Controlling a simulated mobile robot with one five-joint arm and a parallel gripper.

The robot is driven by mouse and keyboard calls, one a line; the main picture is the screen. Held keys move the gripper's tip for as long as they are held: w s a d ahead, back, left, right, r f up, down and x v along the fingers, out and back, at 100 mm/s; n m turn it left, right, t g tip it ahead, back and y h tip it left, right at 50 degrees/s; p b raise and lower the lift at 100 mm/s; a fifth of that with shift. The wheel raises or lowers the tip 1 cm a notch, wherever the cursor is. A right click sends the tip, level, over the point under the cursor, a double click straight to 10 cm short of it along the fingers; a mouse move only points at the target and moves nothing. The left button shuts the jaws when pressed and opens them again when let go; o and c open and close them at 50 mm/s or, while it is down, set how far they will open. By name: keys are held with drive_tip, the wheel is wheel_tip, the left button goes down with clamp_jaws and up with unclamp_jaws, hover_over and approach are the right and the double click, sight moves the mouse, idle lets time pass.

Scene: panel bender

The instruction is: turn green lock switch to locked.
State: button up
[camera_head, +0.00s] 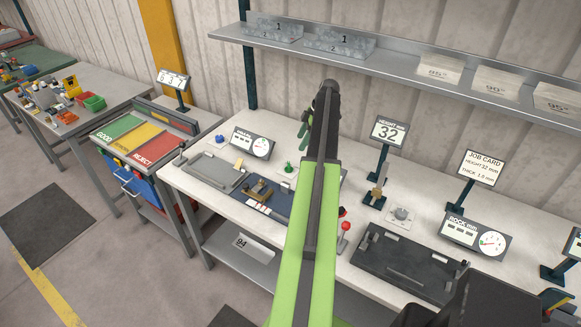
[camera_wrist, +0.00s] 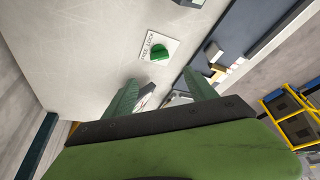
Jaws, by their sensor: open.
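The green lock switch (camera_wrist: 160,52) is a small green knob on a white plate, with a printed label that ends in LOCK. In the wrist view it lies on the pale bench top, beyond my fingertips. It also shows in the head view (camera_head: 289,168), on the bench left of my arm. I cannot tell which setting the knob points to. My gripper (camera_wrist: 160,88) is open and empty, with its two green fingers spread apart. In the head view my gripper (camera_head: 304,127) is above the back part of the bench, apart from the switch. My arm hides part of the bench.
A gauge panel (camera_head: 252,143) stands behind and left of the switch. A dark blue plate with a brass fixture (camera_head: 258,190) lies in front. A red-knobbed lever (camera_head: 346,226) and a black plate (camera_head: 408,264) are at right. A metal shelf (camera_head: 400,71) runs above the bench.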

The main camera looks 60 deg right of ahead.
sight(289, 164)
drive_tip(key=b+x, duration=1.1)
drive_tip(key=x, duration=0.3)
